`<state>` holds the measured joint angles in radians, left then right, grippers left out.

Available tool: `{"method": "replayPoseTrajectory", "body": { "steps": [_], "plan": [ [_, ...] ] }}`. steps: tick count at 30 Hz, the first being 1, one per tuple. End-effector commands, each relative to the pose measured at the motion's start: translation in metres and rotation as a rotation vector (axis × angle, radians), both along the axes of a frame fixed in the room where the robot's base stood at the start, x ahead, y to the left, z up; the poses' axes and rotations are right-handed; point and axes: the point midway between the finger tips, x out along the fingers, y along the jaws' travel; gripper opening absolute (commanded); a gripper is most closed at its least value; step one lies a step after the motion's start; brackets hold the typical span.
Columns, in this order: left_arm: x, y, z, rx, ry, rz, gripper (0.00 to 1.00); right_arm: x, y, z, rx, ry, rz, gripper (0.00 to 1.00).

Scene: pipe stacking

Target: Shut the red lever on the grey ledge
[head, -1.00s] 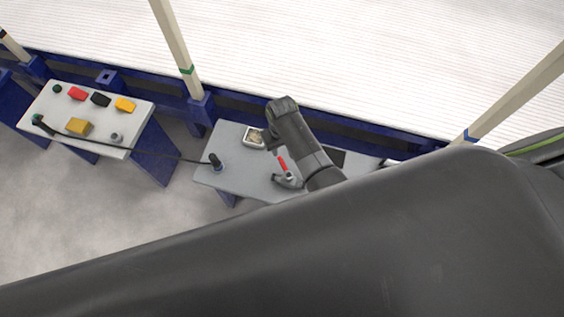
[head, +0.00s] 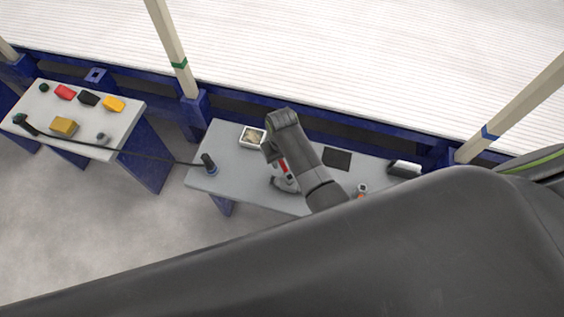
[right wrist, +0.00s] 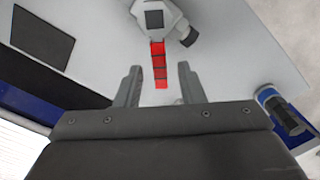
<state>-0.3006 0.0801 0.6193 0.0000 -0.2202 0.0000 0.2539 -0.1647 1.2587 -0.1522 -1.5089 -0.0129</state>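The red lever (head: 284,166) sits on its grey and white fitting on the grey ledge (head: 232,183) in the head view. My right gripper (head: 271,155) is just left of the lever there, partly hiding it. In the right wrist view the lever (right wrist: 158,62) is a red strip with dark cross lines, running from the fitting (right wrist: 160,17) towards the gap between the fingers. My right gripper (right wrist: 159,68) is open, one finger on each side of the strip, with no clear contact. My left gripper is not in view.
A small tray (head: 252,138), a black cable plug (head: 209,163) and a dark square (head: 337,159) are on the ledge. A white table (head: 62,103) with coloured blocks stands left. A blue rail with posts runs behind. My large dark arm link covers the lower right.

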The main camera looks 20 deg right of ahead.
Motion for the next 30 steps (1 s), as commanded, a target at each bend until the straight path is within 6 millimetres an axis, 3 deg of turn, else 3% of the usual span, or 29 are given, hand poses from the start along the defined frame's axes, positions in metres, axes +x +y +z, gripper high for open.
{"method": "replayPoseTrajectory", "body": {
  "steps": [13,21,30],
  "plan": [
    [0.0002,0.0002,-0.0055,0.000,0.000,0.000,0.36,0.0000,0.0001,-0.0046,0.000,0.000,0.000,0.35],
    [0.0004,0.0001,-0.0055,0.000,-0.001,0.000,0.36,0.0001,0.0001,-0.0047,0.000,-0.001,0.000,0.00],
    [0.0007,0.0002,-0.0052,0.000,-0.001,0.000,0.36,0.0001,-0.0001,-0.0045,0.000,-0.001,-0.001,0.00]
  ]
}}
